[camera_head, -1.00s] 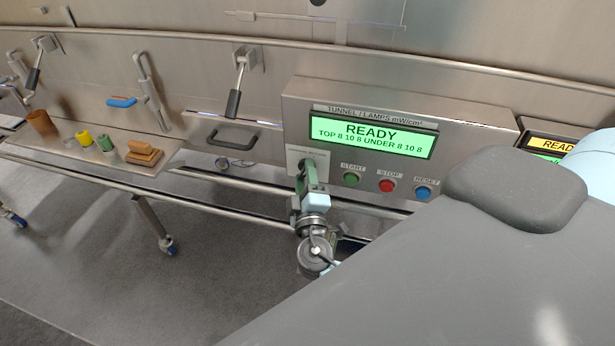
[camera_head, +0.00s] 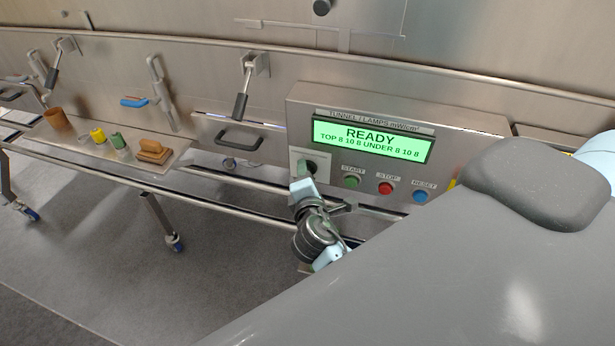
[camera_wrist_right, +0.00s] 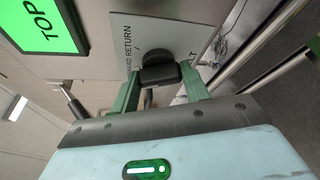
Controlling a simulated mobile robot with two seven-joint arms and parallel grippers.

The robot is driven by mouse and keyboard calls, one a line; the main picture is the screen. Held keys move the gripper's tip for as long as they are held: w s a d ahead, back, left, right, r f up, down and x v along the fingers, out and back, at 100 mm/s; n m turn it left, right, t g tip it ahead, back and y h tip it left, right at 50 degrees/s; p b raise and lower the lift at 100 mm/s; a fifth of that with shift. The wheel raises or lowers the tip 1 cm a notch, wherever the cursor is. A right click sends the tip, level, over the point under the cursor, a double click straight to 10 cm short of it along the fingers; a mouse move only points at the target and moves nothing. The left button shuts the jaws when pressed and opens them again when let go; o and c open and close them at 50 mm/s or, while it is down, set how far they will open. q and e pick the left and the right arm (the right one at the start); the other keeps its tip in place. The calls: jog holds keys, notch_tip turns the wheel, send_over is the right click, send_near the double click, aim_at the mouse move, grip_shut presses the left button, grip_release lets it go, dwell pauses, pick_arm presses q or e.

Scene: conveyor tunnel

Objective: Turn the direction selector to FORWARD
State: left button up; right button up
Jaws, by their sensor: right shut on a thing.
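The direction selector is a black knob on a light label plate (camera_head: 297,157) at the left end of the control panel. In the right wrist view the knob (camera_wrist_right: 160,70) sits between the green fingers of my right gripper (camera_wrist_right: 161,78), which is shut on it. My left gripper is not in view.
The green display (camera_head: 371,138) reads READY. Right of the selector are the green START (camera_head: 351,181), red STOP (camera_head: 385,188) and blue RESET (camera_head: 420,196) buttons. A drawer-like handle (camera_head: 238,139) is to the left. A shelf (camera_head: 75,142) farther left holds small items.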

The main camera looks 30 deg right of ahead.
jog(key=shift+n+g, duration=0.3)
jog(key=shift+n, duration=0.2)
dwell(0.3)
jog(key=o, duration=1)
jog(key=shift+b+v, duration=0.35)
jog(key=shift+v, duration=3.55)
